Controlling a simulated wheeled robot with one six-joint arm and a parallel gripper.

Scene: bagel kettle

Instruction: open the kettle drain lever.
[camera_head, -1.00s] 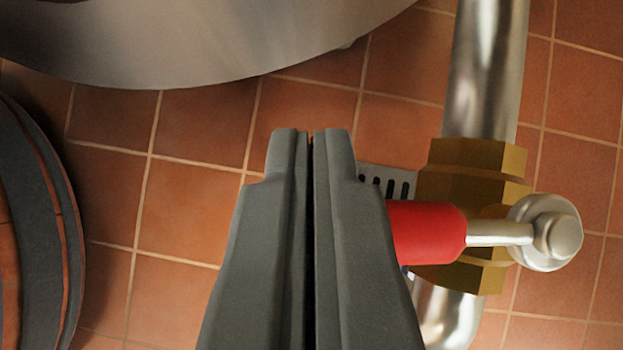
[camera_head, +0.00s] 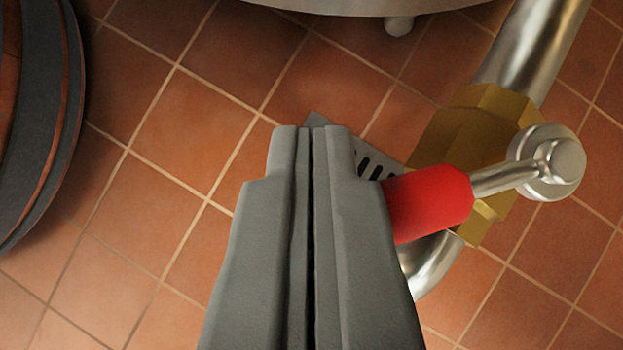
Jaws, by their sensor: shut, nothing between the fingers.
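The kettle drain lever has a red grip (camera_head: 432,202) and a metal stem that runs right to a round metal pivot (camera_head: 549,163). It sits at a brass valve body (camera_head: 463,130) on a steel drain pipe (camera_head: 535,50). My gripper (camera_head: 312,130) is shut and empty, its fingers pointing up the picture. The right finger overlaps the left end of the red grip and hides it. I cannot tell whether they touch.
The underside of the steel kettle (camera_head: 340,5) shows at the top edge. A slotted floor drain (camera_head: 372,160) lies partly behind my fingers. A dark round barrel-like object (camera_head: 45,130) stands at the left. Tiled floor between is clear.

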